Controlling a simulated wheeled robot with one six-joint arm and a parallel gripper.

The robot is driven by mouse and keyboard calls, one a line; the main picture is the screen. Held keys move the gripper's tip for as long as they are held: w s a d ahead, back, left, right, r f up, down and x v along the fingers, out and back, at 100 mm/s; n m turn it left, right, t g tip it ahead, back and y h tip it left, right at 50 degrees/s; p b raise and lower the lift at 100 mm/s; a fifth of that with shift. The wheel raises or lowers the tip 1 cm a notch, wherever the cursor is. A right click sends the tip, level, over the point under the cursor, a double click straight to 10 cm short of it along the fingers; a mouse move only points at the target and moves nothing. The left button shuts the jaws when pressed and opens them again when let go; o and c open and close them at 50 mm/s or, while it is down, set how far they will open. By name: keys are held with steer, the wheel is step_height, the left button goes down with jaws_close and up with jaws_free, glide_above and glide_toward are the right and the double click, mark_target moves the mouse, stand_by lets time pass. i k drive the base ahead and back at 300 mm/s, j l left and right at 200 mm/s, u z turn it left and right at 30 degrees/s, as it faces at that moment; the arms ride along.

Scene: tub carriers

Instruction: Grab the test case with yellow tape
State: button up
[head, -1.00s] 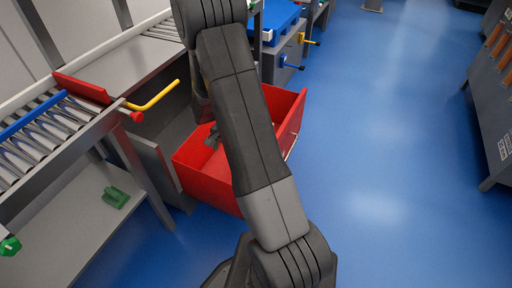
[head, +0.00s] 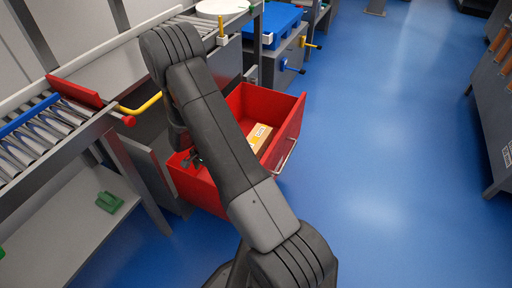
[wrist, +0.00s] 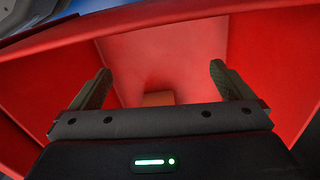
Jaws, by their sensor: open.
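A tan box with a yellow patch and a pale label (head: 260,137) lies inside the open red drawer (head: 292,128), partly hidden behind my arm. I cannot tell for sure whether the yellow is tape. My gripper (head: 190,161) is over the left part of the drawer, apart from the box, and mostly hidden by my arm. In the wrist view my gripper (wrist: 160,78) has its two fingers wide apart with nothing between them. A small brown patch (wrist: 158,98) shows beyond the gripper body, between red walls; I cannot tell what it is.
The drawer's metal handle (head: 286,155) faces the open blue floor (head: 380,170). A roller conveyor with a red stop (head: 75,92) and a yellow lever (head: 140,106) stands at left. A green object (head: 109,202) lies on the lower shelf. A grey cabinet is at right.

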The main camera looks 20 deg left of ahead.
mark_target(260, 139)
steer(key=i+l+u, duration=0.1)
steer(key=i+l, duration=0.25)
steer(key=i, duration=0.2)
steer(key=i+l, duration=0.4)
steer(key=i+u, duration=0.05)
steer(key=i, duration=0.05)
